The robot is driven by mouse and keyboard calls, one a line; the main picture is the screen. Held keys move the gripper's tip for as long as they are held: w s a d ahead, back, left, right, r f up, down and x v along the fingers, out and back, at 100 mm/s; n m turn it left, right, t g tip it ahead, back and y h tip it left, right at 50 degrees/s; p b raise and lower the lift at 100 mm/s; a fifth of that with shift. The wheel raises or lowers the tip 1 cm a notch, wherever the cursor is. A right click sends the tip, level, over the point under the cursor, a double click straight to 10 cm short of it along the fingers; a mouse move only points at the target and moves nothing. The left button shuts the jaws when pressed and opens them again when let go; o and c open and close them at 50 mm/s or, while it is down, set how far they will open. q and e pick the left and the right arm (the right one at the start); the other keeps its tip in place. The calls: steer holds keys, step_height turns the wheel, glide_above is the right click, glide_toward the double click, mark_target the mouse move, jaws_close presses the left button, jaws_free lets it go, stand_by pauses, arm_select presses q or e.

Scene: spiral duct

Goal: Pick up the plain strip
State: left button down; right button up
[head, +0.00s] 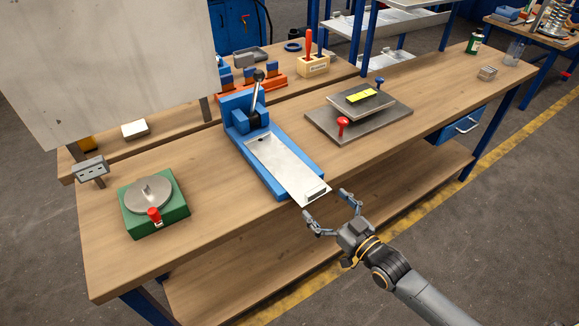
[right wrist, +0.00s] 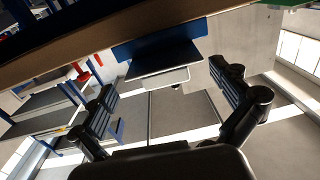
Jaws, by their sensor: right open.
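The plain strip (head: 284,168) is a flat, bright metal strip lying along the bed of a blue lever tool (head: 240,124) on the workbench. Its near end shows a small rectangular outline and reaches past the bed. In the right wrist view, the strip's end (right wrist: 160,62) shows dark between the fingers, with a pale frame-like edge. My right gripper (head: 327,204) is open and empty, just off the strip's near end, beyond the bench's front edge. Its spread fingers also show in the right wrist view (right wrist: 165,84). Contact cannot be told. My left gripper is not in view.
A green block with a round metal disc (head: 150,192) stands left on the workbench (head: 215,222). A grey plate fixture with red and blue knobs (head: 323,123) stands to the right. A large pale panel (head: 110,65) covers the upper left. The bench's right part is mostly clear.

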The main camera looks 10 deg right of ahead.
mark_target(307, 187)
steer(key=shift+w+a, duration=0.3)
steer(key=shift+w, duration=0.25)
steer(key=shift+w+a+r, duration=0.1)
steer(key=shift+w+a, duration=0.2)
steer(key=shift+w, duration=0.1)
steer(key=p+x, duration=0.1)
steer(key=x, duration=0.3)
steer(key=shift+w+p, duration=0.2)
steer(key=shift+p, duration=0.15)
steer(key=shift+w+a+f, duration=0.1)
steer(key=shift+w+f, duration=0.1)
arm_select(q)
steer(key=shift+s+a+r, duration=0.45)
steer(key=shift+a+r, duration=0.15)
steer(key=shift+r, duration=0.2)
arm_select(e)
steer(key=shift+r, duration=0.1)
steer(key=c, duration=1)
